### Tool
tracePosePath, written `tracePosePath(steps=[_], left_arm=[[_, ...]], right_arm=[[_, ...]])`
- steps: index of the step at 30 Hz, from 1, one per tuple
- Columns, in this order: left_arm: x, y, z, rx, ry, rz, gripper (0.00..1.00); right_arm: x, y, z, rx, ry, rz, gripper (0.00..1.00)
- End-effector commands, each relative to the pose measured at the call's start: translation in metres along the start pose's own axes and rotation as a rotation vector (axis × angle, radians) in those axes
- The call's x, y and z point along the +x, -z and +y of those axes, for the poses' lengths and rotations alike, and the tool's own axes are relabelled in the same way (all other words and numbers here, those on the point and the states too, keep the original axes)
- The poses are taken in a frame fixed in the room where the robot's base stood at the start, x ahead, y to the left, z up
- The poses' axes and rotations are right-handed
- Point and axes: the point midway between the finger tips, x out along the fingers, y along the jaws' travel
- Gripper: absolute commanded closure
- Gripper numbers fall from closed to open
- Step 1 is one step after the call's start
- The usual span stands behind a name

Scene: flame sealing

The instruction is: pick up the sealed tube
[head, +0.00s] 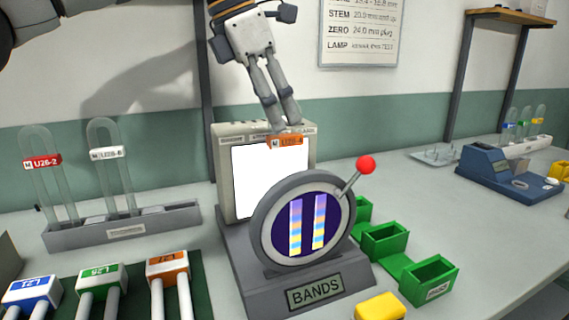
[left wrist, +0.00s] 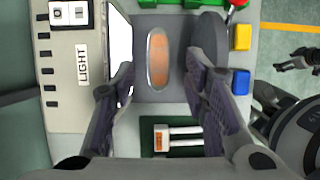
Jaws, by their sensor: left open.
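A tube piece with an orange label (head: 290,141), its text ending in "-4", stands between the white-lit box (head: 265,180) and the round viewing disc (head: 300,225). Most of it is hidden behind the disc. Two coloured striped bands show through the disc. My left gripper (head: 278,128) points down right above the orange label, open and empty. In the left wrist view the orange top (left wrist: 158,57) lies between the two spread fingers, nearer the picture's top. What seems to be my right gripper (left wrist: 300,62) is small and dark at the right edge.
A grey rack (head: 125,227) holds two clear U-shaped tubes with red and white labels at left. Blue, green and orange-labelled pieces lie in front. A red-knobbed lever (head: 365,164) rises beside the disc. Green bins (head: 430,280) and a yellow block (head: 380,306) stand right of the BANDS base.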

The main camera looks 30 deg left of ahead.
Motion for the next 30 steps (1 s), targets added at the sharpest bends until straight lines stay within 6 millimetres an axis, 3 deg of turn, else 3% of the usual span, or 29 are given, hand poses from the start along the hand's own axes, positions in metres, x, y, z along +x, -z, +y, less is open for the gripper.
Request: tracePosePath(steps=[9,17,23,30], left_arm=[[0.05,0.004,-0.002,0.001,-0.001,-0.002,0.59],[0.057,0.004,-0.001,0.0,0.0,-0.002,0.59],[0.057,0.004,-0.001,0.0,0.0,-0.002,1.0],[0.057,0.003,-0.001,0.0,-0.001,-0.002,1.0]], right_arm=[[-0.006,0.005,0.0,0.0,0.001,0.023,0.28],[-0.005,0.005,0.0,-0.001,0.001,0.022,0.28],[-0.005,0.005,0.0,-0.001,0.001,0.022,0.28],[-0.005,0.005,0.0,-0.001,0.001,0.021,0.28]])
